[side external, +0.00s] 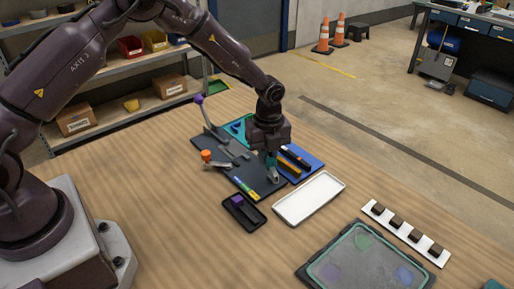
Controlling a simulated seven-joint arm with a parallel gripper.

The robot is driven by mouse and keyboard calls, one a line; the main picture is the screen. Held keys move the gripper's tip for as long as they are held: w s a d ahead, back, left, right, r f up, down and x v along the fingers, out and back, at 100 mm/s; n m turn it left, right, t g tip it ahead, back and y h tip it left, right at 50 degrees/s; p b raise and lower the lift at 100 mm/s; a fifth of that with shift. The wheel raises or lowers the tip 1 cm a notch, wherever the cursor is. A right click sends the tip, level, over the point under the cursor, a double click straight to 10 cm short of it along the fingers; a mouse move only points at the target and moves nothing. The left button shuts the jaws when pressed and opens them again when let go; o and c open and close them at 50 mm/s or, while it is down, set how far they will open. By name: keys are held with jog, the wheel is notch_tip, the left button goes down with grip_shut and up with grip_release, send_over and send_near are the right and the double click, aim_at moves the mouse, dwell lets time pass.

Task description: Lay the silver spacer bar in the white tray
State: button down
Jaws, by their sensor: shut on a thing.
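My gripper (272,168) points down over the right edge of the dark fixture board (222,158), beside the blue tray. It is shut on a small light grey piece (274,178), which looks like the silver spacer bar; the fingers hide much of it. I cannot tell if the piece touches anything below. The white tray (309,198) lies flat on the wooden table, to the right of and nearer than my gripper. It is empty.
A blue tray (313,163) with orange and black bars sits right of my gripper. The board carries an upright lever with a purple knob (198,99) and an orange-knobbed clamp (206,155). A black tray (258,222) with a purple piece lies left of the white tray.

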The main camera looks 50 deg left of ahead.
aim_at(302, 198)
jog(key=d+m, duration=0.3)
jog(key=m, duration=0.1)
jog(key=w+d+m, duration=0.1)
jog(key=d+m, duration=0.2)
jog(key=m, duration=0.1)
jog(key=w+d+r+m, duration=0.1)
jog(key=d+m, duration=0.2)
jog(key=m, duration=0.1)
jog(key=shift+w+d+r, duration=0.1)
jog(key=shift+d, duration=0.15)
jog(key=shift+m, duration=0.7)
jog(key=shift+w+d+f, duration=0.1)
jog(key=shift+d+f, duration=0.1)
jog(key=shift+f, duration=1.3)
jog(key=shift+w+d+f, duration=0.1)
jog(key=shift+d+f, duration=0.1)
jog(key=shift+f, duration=1.25)
jog(key=shift+f, duration=0.4)
jog(key=c, duration=0.7)
grip_release()
jog(key=shift+r, duration=0.1)
notch_tip(302, 198, up, 7)
